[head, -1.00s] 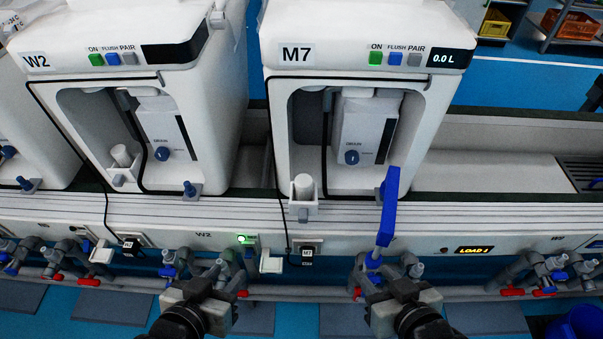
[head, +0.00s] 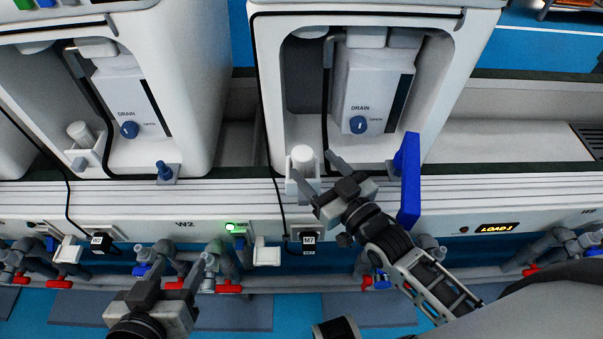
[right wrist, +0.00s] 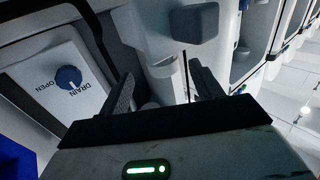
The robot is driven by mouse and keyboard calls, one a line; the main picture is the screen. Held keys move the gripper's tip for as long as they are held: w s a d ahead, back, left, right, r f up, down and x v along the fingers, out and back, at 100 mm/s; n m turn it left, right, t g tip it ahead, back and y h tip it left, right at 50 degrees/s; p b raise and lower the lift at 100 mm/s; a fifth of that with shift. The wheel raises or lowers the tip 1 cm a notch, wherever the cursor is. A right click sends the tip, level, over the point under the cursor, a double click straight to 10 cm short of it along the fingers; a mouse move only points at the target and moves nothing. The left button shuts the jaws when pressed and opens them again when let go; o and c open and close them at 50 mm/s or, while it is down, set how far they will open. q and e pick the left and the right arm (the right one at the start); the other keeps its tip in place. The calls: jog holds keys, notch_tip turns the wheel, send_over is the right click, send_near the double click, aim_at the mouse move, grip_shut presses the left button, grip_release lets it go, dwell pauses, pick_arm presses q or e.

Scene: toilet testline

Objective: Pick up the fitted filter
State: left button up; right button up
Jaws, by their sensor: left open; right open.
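A white cylinder, which I take for the fitted filter (head: 304,156), stands upright in a small white holder (head: 302,188) at the front edge of the M7 unit. In the right wrist view the open right gripper (right wrist: 160,76) faces pale surfaces, and I cannot clearly tell the cylinder from the housing there. My left gripper (head: 184,258) is open and empty, low in front of the W2 unit.
A blue upright handle (head: 410,180) stands just right of my right gripper. The drain box (head: 372,90) with its blue knob is behind, inside the M7 unit. A similar cylinder (head: 80,133) sits in the W2 unit. Pipes with red and blue valves run below the ledge.

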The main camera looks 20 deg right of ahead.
aim_at(296, 149)
jog(key=x, duration=0.6)
jog(key=shift+w+a+b, duration=0.2)
jog(key=shift+a+b, duration=0.05)
jog(key=shift+b, duration=0.15)
pick_arm(q)
jog(key=shift+w+d+f, duration=0.1)
jog(key=shift+d+f, duration=0.05)
jog(key=shift+f, duration=0.3)
jog(key=shift+w+d+f, duration=0.1)
jog(key=shift+f, duration=0.35)
pick_arm(e)
jog(key=shift+r, duration=0.1)
jog(key=c, duration=1.1)
pick_arm(q)
jog(key=shift+r, duration=0.1)
